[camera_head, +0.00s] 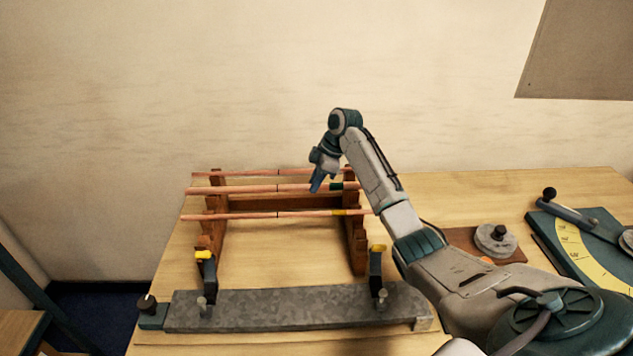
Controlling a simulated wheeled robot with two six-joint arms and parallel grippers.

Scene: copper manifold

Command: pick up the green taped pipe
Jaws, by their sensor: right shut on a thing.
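Three copper pipes lie across a wooden rack (211,232). The green taped pipe (235,189) is the middle one, with a dark green band near its right end. My right gripper (316,187) comes down on it from above, just left of the green band, and is shut on it. The pipe still looks level with the rack; I cannot tell whether it is lifted. My left gripper is not in view.
A yellow-taped pipe (250,215) lies in front and another pipe (215,174) behind. A grey metal bar (290,308) with upright yellow-topped clamps stands at the front. A round weight (496,240) and a teal bending tool (575,240) sit at right.

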